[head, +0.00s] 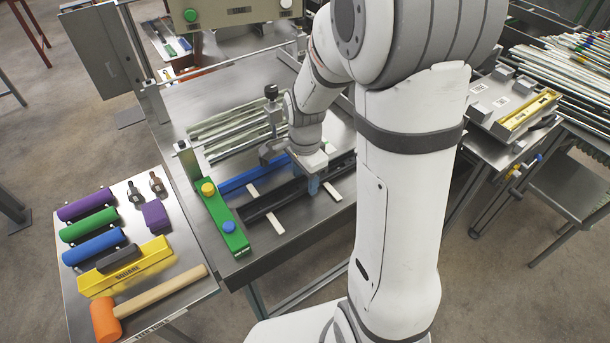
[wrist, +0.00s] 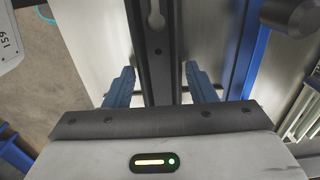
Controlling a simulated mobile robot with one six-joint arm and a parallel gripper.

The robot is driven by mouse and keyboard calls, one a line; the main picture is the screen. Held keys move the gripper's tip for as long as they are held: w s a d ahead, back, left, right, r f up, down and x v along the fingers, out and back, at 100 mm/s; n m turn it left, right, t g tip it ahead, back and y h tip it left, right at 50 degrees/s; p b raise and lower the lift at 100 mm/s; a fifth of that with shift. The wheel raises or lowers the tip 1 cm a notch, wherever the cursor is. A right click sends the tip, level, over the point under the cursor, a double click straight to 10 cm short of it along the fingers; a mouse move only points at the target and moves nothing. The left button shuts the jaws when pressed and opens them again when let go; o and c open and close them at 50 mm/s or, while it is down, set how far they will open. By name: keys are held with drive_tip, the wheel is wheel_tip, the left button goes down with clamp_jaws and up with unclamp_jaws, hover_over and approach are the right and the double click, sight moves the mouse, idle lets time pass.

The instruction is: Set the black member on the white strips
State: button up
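The black member (head: 288,196) is a long dark rail lying across the steel table, beside a blue rail. Two white strips (head: 276,223) (head: 333,191) run crosswise, and the member passes over them; I cannot tell whether it touches them. My gripper (head: 313,186) points down over the member toward its right part and hides some of it. In the wrist view the member (wrist: 158,62) runs between the two blue fingers of my gripper (wrist: 161,86). The fingers stand apart on either side of it with narrow gaps, so my gripper looks open.
The blue rail (head: 240,179) lies just behind the member. A green block (head: 226,222) with yellow and blue knobs stands at its left end. Pale rails (head: 225,138) lie farther back. A tool table (head: 193,270) stands at left.

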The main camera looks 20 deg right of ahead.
sight(305, 184)
drive_tip(key=o, duration=0.6)
drive_tip(key=shift+c, duration=0.2)
drive_tip(key=c, duration=0.5)
drive_tip(key=shift+r+p, duration=1.85)
drive_tip(key=shift+r, duration=0.7)
